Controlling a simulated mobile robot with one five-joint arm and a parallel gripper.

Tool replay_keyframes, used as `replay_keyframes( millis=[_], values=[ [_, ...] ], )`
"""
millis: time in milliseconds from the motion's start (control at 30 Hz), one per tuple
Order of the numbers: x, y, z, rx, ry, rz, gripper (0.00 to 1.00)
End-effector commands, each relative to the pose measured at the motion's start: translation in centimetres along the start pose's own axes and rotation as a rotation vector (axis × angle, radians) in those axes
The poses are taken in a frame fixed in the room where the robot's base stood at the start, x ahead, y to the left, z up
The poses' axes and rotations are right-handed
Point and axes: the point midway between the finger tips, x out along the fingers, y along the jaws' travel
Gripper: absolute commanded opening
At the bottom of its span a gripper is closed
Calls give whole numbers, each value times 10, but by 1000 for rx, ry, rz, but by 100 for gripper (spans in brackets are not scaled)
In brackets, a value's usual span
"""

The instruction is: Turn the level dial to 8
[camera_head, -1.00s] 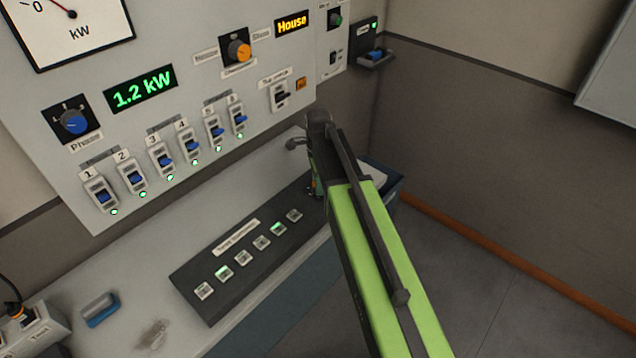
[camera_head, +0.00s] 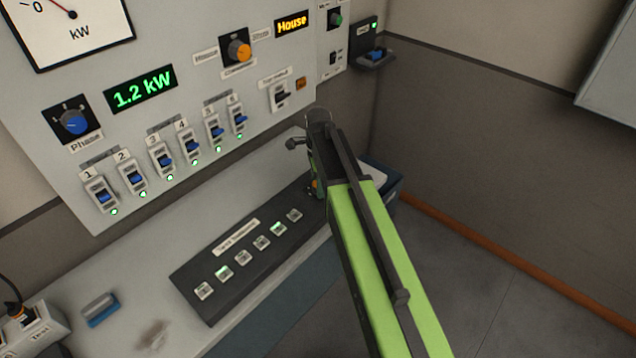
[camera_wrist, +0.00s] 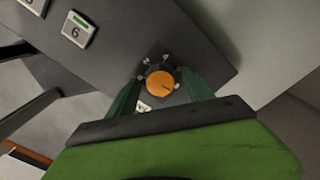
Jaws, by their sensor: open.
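The level dial (camera_wrist: 160,84) is a round orange knob on the end of the dark strip panel in the wrist view. A short dark mark shows on its right part. Pale figures stand around it, too small to read surely, and a partly hidden white label lies below it. My gripper (camera_wrist: 157,86) is open, with one dark green finger on each side of the dial. I cannot tell whether the fingers touch it. In the head view my arm hides most of the dial's place; a small orange patch shows beside my gripper (camera_head: 314,184).
The strip panel (camera_head: 210,300) carries a row of square buttons, and button 6 (camera_wrist: 76,32) lies near the dial. The upright board (camera_head: 60,180) above holds blue faders, a blue phase dial (camera_head: 75,123) and an orange selector (camera_head: 239,51). A blue-grey bin (camera_head: 393,185) stands behind my arm.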

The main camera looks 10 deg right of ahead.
Motion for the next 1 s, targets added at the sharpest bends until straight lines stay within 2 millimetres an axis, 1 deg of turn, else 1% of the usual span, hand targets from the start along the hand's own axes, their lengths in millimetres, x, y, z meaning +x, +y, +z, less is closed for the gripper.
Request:
replay_keyframes(
  millis=[167,267,600,800,900,1000],
  values=[
    [-21,0,0,0,0,0,60],
    [-40,0,0,0,0,0,60],
    [-120,0,0,0,0,0,60],
    [-162,0,0,0,0,0,60],
    [-173,0,0,0,0,0,60],
    [-175,0,0,0,0,0,60]
  ],
)
